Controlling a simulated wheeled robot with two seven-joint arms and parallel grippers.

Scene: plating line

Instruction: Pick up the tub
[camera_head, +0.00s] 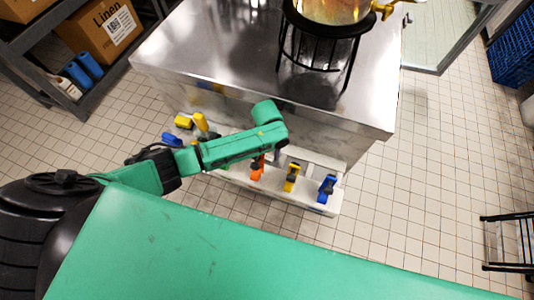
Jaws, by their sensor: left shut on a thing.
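A long white tub (276,198) with several coloured clip-like pieces shows low in front of the steel table, partly behind my left arm. An orange piece (257,168), a yellow piece (292,177) and a blue piece (327,188) stand along its near side. My left arm comes in from the left and bends over the tub. My left gripper (272,150) is at the tub, shut on it; its fingers are mostly hidden under the arm. How they meet the tub cannot be made out. My right gripper is not in view.
A steel table (215,50) fills the upper middle and bears a black stand with a pan (331,15). A dark shelf with a cardboard box (100,28) stands at upper left. A blue crate (515,48) and a black rack (508,243) are at right.

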